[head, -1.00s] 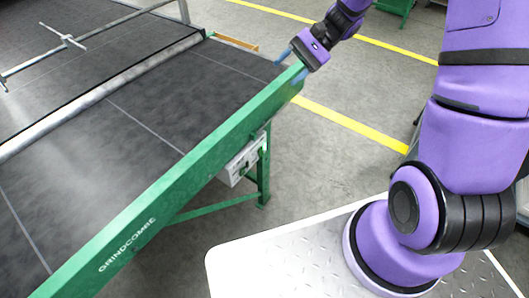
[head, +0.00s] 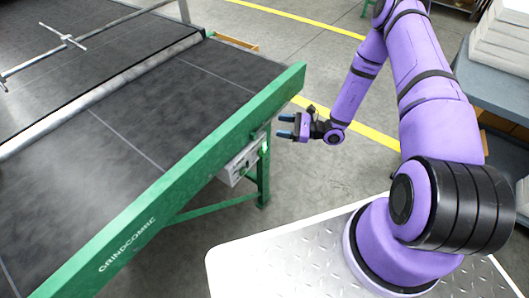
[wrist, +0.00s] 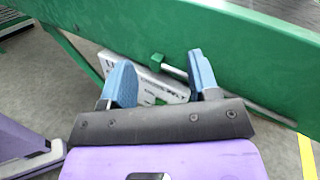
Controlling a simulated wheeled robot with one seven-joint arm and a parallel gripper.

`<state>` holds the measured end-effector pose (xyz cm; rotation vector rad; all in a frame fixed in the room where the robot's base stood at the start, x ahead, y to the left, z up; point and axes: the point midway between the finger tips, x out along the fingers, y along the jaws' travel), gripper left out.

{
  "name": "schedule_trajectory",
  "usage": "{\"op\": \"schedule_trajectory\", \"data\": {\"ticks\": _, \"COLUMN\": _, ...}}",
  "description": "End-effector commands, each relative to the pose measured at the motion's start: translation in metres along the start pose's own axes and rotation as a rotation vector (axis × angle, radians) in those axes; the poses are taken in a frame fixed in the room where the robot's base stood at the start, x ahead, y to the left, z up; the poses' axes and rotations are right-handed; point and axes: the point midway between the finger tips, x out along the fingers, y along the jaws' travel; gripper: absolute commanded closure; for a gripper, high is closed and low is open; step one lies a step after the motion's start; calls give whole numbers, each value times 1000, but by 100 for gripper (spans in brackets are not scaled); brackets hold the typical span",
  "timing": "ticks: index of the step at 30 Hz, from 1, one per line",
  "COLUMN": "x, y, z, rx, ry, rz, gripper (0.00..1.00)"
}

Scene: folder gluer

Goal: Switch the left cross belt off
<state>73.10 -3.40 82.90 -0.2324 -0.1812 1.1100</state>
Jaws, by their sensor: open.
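A pale control box (head: 238,163) hangs under the green side rail of the belt table, by a green leg. In the wrist view the box (wrist: 150,82) shows between and behind my fingers, with small dark markings. A green block on a light bar (wrist: 158,60) stands at its upper end. A small bright green spot (head: 264,147) shows at its right end in the head view. The switch itself cannot be made out clearly.
The green rail (head: 190,170) runs along the dark belt (head: 120,140) and lies close above my fingers. A green leg (head: 263,178) and brace stand below. A grey table with stacked sheets (head: 500,45) is at right. Floor around my gripper is clear.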

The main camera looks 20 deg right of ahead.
Motion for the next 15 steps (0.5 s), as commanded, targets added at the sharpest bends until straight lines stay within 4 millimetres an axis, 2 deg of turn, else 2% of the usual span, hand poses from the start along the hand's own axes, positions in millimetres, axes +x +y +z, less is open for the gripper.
{"op": "schedule_trajectory", "data": {"ticks": 1, "x": -3, "y": 8, "z": -18, "rx": 33, "ry": 2, "rz": -48, "gripper": 45}}
{"op": "schedule_trajectory", "data": {"ticks": 9, "x": -19, "y": 49, "z": -100, "rx": 174, "ry": 43, "rz": -300, "gripper": 45}}
{"op": "schedule_trajectory", "data": {"ticks": 15, "x": -29, "y": 78, "z": -141, "rx": 244, "ry": 79, "rz": -432, "gripper": 45}}
